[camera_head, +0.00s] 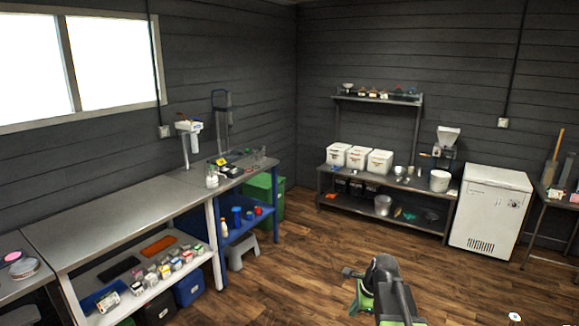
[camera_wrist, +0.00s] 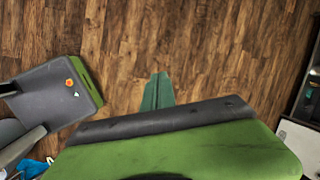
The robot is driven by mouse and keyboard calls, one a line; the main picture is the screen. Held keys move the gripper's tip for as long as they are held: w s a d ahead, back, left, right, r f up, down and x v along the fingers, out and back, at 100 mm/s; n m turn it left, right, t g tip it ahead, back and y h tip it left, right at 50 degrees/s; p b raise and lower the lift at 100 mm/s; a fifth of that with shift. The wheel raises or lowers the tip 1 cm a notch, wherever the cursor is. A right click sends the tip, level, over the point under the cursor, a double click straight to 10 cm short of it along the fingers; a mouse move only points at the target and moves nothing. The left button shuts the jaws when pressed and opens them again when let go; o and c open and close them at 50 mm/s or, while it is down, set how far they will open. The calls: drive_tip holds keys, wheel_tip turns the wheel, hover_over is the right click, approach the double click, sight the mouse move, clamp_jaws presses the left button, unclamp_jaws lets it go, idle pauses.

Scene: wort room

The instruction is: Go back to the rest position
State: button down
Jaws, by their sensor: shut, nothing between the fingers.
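My arm (camera_head: 388,290), dark grey and green, rises at the bottom of the head view, right of centre, over bare wooden floor. In the wrist view my gripper (camera_wrist: 157,90) shows its narrow green fingertips together beyond a dark bar and a broad green housing. The fingers are shut with nothing between them. Wooden floor lies behind them, and they touch no object. The rest position itself is not marked in either view.
A long steel bench (camera_head: 110,225) runs along the left wall, with jars and coloured tubs below. A rack (camera_head: 330,185) and white chest (camera_head: 490,210) line the back. The middle floor (camera_head: 300,275) is clear.

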drive_tip(key=s+a+f+n+g+b, duration=0.1)
drive_tip(key=s+a+f+n, duration=0.2)
drive_tip(key=s+a+n, duration=0.5)
drive_tip(key=shift+s+d+f+n+g+h, duration=0.1)
drive_tip(key=shift+s+d+n+g+h, duration=0.25)
drive_tip(key=shift+s+n, duration=1.1)
drive_tip(key=shift+s+d+f+n+g+h, duration=0.1)
drive_tip(key=shift+s+d+n+g+h, duration=0.25)
drive_tip(key=shift+n, duration=2.05)
drive_tip(key=shift+s+d+n+g+h, duration=0.35)
drive_tip(key=shift+s+n, duration=0.65)
drive_tip(key=shift+n, duration=0.95)
drive_tip(key=shift+a, duration=0.1)
